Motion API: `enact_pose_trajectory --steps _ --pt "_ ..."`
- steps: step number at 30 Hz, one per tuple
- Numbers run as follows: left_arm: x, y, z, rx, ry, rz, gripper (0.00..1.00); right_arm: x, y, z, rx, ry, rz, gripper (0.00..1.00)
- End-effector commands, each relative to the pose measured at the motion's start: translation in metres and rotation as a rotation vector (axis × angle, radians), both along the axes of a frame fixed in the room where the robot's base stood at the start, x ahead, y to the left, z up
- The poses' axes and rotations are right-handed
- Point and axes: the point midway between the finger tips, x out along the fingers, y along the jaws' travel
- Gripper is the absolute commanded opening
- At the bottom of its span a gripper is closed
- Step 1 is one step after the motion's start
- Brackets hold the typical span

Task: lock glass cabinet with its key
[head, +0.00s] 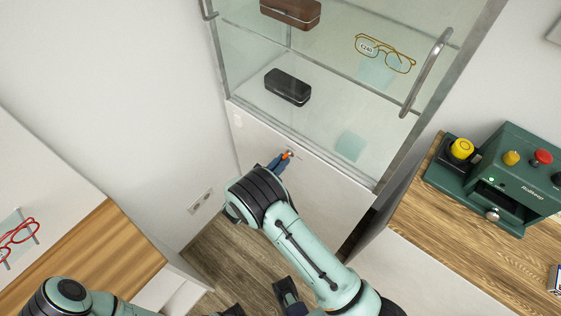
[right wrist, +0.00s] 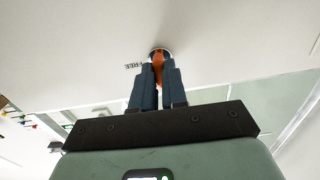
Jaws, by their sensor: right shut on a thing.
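The glass cabinet (head: 300,110) stands ahead in the head view, its glass front above a white lower panel (head: 325,187). A round metal lock (head: 290,152) sits in that panel; it also shows in the right wrist view (right wrist: 158,49). My right gripper (head: 281,161) is shut on the orange key (head: 286,155), which points at the lock. In the right wrist view, the key (right wrist: 158,68) stands between the dark fingers with its far end at the lock. How deep it sits is hidden. My left arm shows at the bottom left; its gripper's jaws cannot be made out.
A brown case (head: 291,12), gold glasses (head: 385,53) and a black case (head: 288,87) are inside the cabinet. A metal handle (head: 427,72) stands out on the right. A green machine (head: 505,175) is on the right counter. Red glasses (head: 18,240) are at far left.

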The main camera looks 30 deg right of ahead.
Motion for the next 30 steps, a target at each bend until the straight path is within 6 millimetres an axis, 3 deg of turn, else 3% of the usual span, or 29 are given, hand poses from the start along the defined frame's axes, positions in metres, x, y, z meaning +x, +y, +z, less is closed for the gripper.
enact_pose_trajectory --steps 14,15,17,26,30 --pt "0.000 0.000 0.000 0.001 0.000 0.000 0.65 0.000 0.001 0.000 -0.004 0.013 0.001 0.00" --pt "0.000 0.000 0.000 0.001 0.000 0.000 0.65 0.000 0.001 0.000 -0.004 0.013 0.001 0.19" --pt "0.000 0.000 0.000 0.001 0.000 0.000 0.65 0.000 0.001 0.000 -0.004 0.013 0.001 0.38" --pt "0.000 0.000 0.000 0.000 0.000 0.000 0.65 0.000 0.001 0.000 -0.004 0.012 0.001 0.38" --pt "0.000 0.000 0.000 0.000 0.000 0.000 0.65 -0.004 0.011 -0.001 -0.003 0.013 0.003 0.38"
